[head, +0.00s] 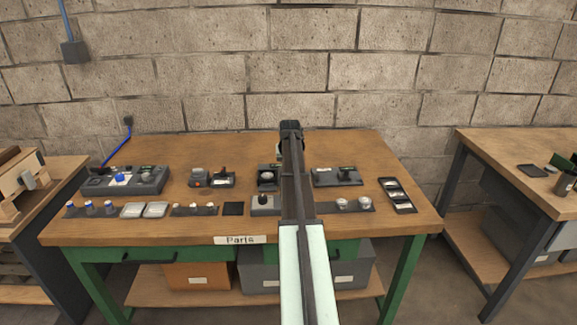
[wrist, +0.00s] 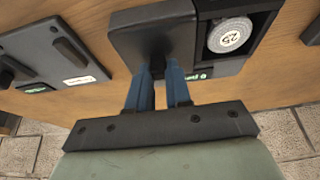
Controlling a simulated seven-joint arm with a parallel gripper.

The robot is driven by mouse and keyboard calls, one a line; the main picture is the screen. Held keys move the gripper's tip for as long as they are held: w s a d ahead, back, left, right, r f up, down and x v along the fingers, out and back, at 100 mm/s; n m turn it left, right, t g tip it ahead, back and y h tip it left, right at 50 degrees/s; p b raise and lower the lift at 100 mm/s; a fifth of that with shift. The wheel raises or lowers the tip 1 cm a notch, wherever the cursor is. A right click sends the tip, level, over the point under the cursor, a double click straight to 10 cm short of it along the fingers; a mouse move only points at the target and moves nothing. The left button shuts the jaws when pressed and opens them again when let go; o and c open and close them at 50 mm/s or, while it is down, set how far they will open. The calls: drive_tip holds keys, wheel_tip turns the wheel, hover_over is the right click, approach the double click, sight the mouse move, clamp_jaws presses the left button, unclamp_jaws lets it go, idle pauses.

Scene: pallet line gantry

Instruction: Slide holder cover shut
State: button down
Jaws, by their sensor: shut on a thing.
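The holder (wrist: 268,22) is a dark block with a square recess, and a round grey piece marked with a number lies exposed in it. The holder also shows in the head view (head: 261,186), just left of my arm. The dark flat cover (wrist: 128,28) lies beside the recess in the wrist view, clear of the round piece. My gripper (wrist: 163,72) has its two blue fingers shut on the cover's grip. The fingertips and cover are hidden behind my arm in the head view.
A dark unit (head: 325,179) stands right of my arm, and another (head: 199,180) stands left of the holder. A grey block with a black knob (head: 263,206) is in front of the holder. A black tray (head: 393,184) lies near the table's (head: 405,222) right edge.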

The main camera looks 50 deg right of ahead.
idle(0.4)
drive_tip(key=w+a, duration=0.6)
drive_tip(key=shift+w+a, duration=0.15)
drive_tip(key=shift+w, duration=0.05)
drive_tip(key=c, duration=1.1)
unclamp_jaws()
drive_tip(key=shift+a, duration=0.1)
drive_tip(key=shift+o, duration=0.3)
drive_tip(key=shift+s+r, duration=0.1)
drive_tip(key=shift+r, duration=0.2)
drive_tip(key=v, duration=1.3)
